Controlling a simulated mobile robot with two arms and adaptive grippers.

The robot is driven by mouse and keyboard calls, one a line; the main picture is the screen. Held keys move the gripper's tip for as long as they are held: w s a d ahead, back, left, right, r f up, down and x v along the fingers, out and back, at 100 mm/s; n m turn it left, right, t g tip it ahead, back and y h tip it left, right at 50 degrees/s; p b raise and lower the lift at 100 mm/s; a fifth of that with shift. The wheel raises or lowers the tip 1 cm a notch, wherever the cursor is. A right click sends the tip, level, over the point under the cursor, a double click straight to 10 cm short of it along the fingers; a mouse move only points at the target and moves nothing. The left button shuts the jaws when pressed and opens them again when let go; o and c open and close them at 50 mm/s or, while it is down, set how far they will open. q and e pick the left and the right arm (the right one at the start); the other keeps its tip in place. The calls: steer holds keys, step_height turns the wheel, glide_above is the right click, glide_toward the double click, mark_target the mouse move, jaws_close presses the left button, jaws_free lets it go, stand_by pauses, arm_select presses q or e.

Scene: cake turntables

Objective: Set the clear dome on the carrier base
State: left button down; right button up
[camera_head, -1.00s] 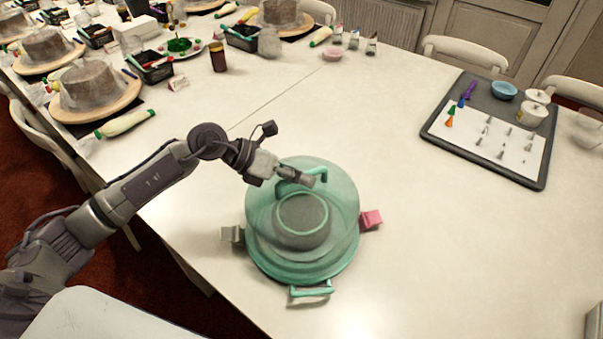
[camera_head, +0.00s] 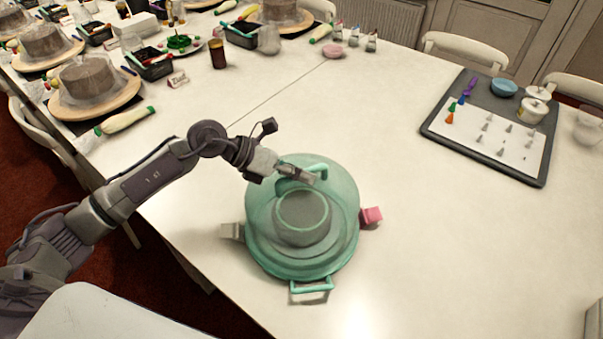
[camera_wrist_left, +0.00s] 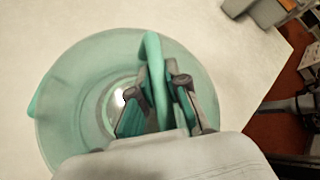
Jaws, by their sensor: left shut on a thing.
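My left gripper (camera_head: 306,178) is shut on the handle of the clear, green-tinted dome (camera_head: 342,205). In the left wrist view the fingers (camera_wrist_left: 158,90) close around the teal handle of the dome (camera_wrist_left: 65,110). The carrier base (camera_head: 312,287) is under the dome, with a teal side handle at the front. A grey round cake shows through the dome. I cannot tell whether the dome's rim touches the base. My right gripper is not in view.
A dark tray (camera_head: 483,170) with a white sheet and piping tips lies at the right. Cakes on wooden boards (camera_head: 98,102), caddies and a green-tipped roll (camera_head: 125,121) stand at the far left.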

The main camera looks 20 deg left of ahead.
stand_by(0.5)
arm_select(q)
steer(key=shift+f+b, duration=0.55)
steer(key=c, duration=1.5)
jaws_free()
steer(key=shift+o, duration=0.3)
steer(key=shift+v, duration=5.5)
steer(key=shift+s, duration=0.1)
